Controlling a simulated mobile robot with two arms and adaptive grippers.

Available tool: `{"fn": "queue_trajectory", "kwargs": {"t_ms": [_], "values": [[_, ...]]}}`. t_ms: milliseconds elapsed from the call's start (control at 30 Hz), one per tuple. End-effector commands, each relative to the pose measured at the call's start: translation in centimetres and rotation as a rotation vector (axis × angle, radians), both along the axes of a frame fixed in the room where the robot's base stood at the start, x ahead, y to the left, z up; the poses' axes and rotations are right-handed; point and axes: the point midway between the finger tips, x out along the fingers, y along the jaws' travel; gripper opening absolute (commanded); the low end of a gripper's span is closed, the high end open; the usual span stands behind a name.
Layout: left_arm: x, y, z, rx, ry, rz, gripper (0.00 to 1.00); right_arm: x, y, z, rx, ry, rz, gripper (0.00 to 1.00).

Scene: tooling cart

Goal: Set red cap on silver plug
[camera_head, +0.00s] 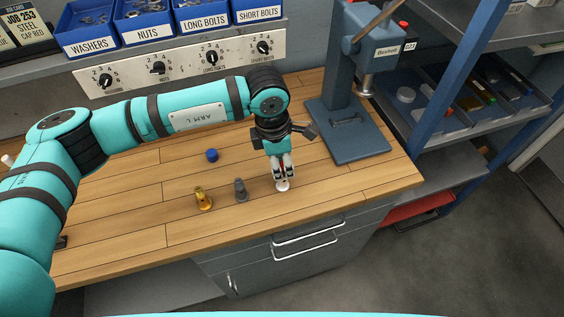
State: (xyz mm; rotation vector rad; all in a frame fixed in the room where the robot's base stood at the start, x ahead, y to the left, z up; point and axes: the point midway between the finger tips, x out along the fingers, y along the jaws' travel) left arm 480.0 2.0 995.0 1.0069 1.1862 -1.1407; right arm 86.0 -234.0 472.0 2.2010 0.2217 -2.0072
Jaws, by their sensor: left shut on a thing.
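My left gripper (281,176) points down over the right part of the wooden bench top. It is shut, with small red parts of the red cap (281,162) showing between its fingers, which hide most of the cap. The pale silver plug (283,186) stands on the bench directly below the fingertips, and only its lower part shows. I cannot tell whether cap and plug touch. My right gripper is not in view.
A dark grey plug (241,190) and a gold plug (203,199) stand to the left of the gripper. A blue cap (211,155) lies behind them. A blue press (345,125) stands at the back right. The bench's front edge is close.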

Motion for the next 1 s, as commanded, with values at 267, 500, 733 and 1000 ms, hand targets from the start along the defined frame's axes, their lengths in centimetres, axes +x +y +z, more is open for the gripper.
{"fn": "queue_trajectory", "kwargs": {"t_ms": [267, 500, 733, 1000], "values": [[0.0, 0.0, -0.1, 0.000, -0.001, 0.000, 0.14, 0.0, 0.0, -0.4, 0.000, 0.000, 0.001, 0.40], [0.0, 0.0, -0.2, 0.001, -0.001, 0.000, 0.14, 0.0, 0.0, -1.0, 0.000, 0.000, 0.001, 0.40], [0.0, 0.0, -0.1, 0.000, 0.000, 0.000, 0.14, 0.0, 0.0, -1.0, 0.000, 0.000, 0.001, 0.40], [0.0, 0.0, -0.1, 0.000, 0.000, 0.000, 0.46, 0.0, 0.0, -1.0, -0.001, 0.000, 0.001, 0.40]]}}
